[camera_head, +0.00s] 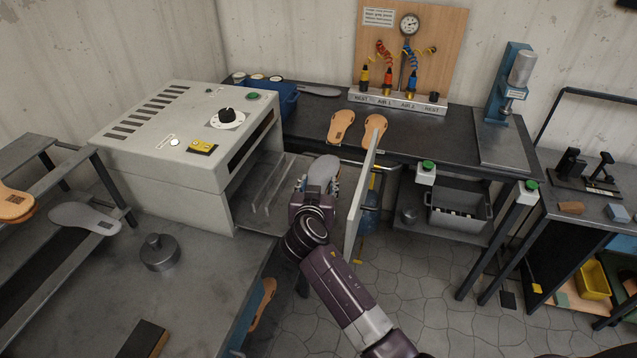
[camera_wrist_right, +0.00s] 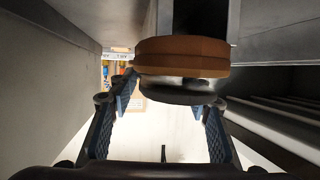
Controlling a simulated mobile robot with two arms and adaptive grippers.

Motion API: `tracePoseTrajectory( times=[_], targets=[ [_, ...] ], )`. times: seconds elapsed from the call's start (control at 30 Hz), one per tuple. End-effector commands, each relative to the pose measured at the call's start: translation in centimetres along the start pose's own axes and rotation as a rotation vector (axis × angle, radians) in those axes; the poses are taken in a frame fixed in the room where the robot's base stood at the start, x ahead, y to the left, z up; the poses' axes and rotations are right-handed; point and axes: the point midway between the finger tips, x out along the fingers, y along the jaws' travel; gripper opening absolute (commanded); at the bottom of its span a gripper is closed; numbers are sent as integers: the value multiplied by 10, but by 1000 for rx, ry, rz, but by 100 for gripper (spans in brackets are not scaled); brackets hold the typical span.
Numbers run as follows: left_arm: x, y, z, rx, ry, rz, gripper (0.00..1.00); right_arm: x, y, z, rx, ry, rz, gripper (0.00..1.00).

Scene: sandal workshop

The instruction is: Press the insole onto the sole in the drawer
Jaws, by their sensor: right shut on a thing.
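The drawer's pale front panel (camera_head: 357,205) stands out from the white machine (camera_head: 180,145), so the drawer is open. My right gripper (camera_head: 320,184) reaches down into it. The grey insole (camera_head: 324,168) shows just beyond the gripper. In the right wrist view, the grey insole (camera_wrist_right: 175,92) lies between the two fingers (camera_wrist_right: 165,120), against the thick brown sole (camera_wrist_right: 182,58). That view looks upside down, so the sole is underneath. I cannot tell whether they touch along their whole length. The gripper hides most of the sole in the head view. My left gripper is not in view.
Two brown soles (camera_head: 341,124) lie on the dark back bench (camera_head: 400,143). A grey insole (camera_head: 83,216) and brown soles (camera_head: 14,204) are on the left rack. A round metal weight (camera_head: 160,252) stands on the near bench. The drawer front is close to my right arm.

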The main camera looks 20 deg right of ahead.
Motion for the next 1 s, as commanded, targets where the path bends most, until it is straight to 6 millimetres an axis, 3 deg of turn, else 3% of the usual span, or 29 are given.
tracePoseTrajectory(
  times=[0.8,0.83,1.0],
  targets=[
    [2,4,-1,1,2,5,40,-1,1,6,-1,-11,2,32],
    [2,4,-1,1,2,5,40,-1,1,6,-1,-12,2,47],
    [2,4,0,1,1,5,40,-1,1,6,-1,-12,3,65]
  ],
)
